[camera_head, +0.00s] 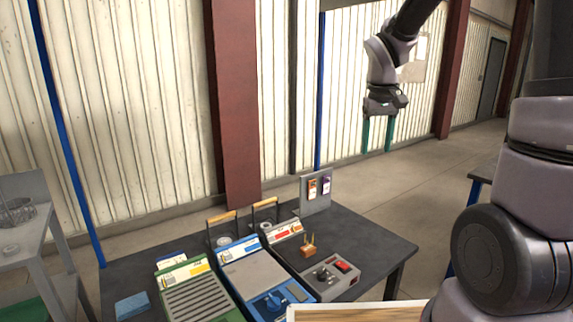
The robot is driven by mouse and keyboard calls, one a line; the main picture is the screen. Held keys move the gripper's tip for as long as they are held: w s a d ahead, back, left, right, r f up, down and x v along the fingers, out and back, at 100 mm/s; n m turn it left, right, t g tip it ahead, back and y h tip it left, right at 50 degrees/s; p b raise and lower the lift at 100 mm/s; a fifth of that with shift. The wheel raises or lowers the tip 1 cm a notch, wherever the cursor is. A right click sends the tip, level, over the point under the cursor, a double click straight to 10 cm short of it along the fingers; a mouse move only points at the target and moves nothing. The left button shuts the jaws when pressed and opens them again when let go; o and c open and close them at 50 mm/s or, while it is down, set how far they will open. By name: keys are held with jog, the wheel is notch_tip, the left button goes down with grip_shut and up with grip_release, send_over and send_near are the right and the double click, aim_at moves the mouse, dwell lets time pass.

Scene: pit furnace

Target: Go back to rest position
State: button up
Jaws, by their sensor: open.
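My gripper (377,136) hangs in the air at the upper right of the view, pointing down, with its two green fingers apart and nothing between them. It is above and beyond the right end of the dark table, well clear of everything on it. My arm comes down to it from the top edge. A large part of my own arm fills the right side of the view.
The dark table (380,249) bears a green device (195,297), a blue device (253,275), a grey-red device (328,275), a small wooden block (308,250) and an upright panel (316,192). A grey table (20,247) stands left. Floor behind is free.

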jog(key=s+r+m+t+y, duration=0.1)
jog(key=s+r+m+t, duration=0.1)
jog(key=s+r, duration=0.4)
jog(key=s+d+r+m+t+y, duration=0.1)
jog(key=s+r+m+t, duration=0.2)
jog(key=s+r, duration=0.3)
jog(key=s, duration=0.5)
jog(key=shift+s+d+y, duration=0.15)
jog(key=shift+s+y, duration=0.05)
jog(key=shift+y, duration=0.2)
jog(key=shift+r, duration=0.1)
dwell(0.5)
